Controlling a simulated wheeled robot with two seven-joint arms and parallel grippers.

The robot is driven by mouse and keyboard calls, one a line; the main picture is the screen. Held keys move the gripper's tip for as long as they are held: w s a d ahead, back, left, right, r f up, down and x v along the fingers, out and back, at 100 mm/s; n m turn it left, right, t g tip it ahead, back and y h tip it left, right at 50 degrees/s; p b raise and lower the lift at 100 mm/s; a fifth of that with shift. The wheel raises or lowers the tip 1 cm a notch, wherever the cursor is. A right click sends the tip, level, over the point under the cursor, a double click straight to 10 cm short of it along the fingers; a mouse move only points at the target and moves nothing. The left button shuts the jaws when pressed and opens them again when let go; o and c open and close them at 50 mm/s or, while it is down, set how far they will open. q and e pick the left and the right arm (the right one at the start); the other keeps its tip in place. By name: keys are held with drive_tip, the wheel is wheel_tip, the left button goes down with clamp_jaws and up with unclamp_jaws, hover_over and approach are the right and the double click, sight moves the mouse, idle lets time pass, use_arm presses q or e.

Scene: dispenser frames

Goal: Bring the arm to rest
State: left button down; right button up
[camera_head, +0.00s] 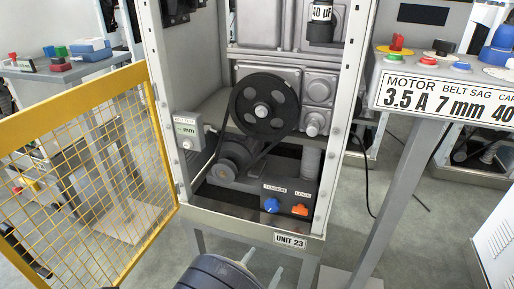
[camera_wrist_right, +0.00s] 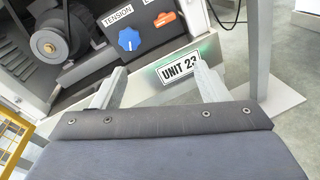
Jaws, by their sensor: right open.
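My right gripper (camera_head: 262,268) shows at the bottom of the head view, in front of the lower edge of the open cabinet. In the right wrist view, its two pale fingers (camera_wrist_right: 157,86) stand well apart with nothing between them. The cabinet's lower edge and its UNIT 23 label (camera_wrist_right: 179,67) lie beyond the fingertips. The blue TENSION knob (camera_head: 271,205) and the orange LOCK part (camera_head: 300,209) sit above, apart from the gripper. My left gripper is not in view.
A yellow mesh door (camera_head: 84,108) stands open at the left of the cabinet frame (camera_head: 330,130). A belt pulley (camera_head: 263,106) sits inside. A display stand (camera_head: 440,92) with coloured buttons is at the right. A bench (camera_head: 70,65) is at the back left. Grey floor shows at lower right.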

drive_tip(key=s+d+r+m+g+y, duration=0.3)
drive_tip(key=s+d+m+g, duration=0.4)
drive_tip(key=d+m, duration=0.3)
drive_tip(key=s+d+r+m+g+y, duration=0.3)
drive_tip(key=s+d+m+g, duration=0.3)
drive_tip(key=d+m+g, duration=0.3)
drive_tip(key=s+r+m+t+y+p, duration=0.2)
drive_tip(key=r+m+t+p, duration=0.1)
drive_tip(key=r+p, duration=1.4)
drive_tip(key=s+r+m+t+y+p, duration=0.2)
drive_tip(key=r+m+p, duration=0.4)
drive_tip(key=r+p, duration=1.1)
wheel_tip(320, 180, up, 7)
drive_tip(key=shift+d+f+t+y, duration=0.1)
drive_tip(key=shift+d+t+y, duration=0.05)
drive_tip(key=shift+t+y, duration=0.7)
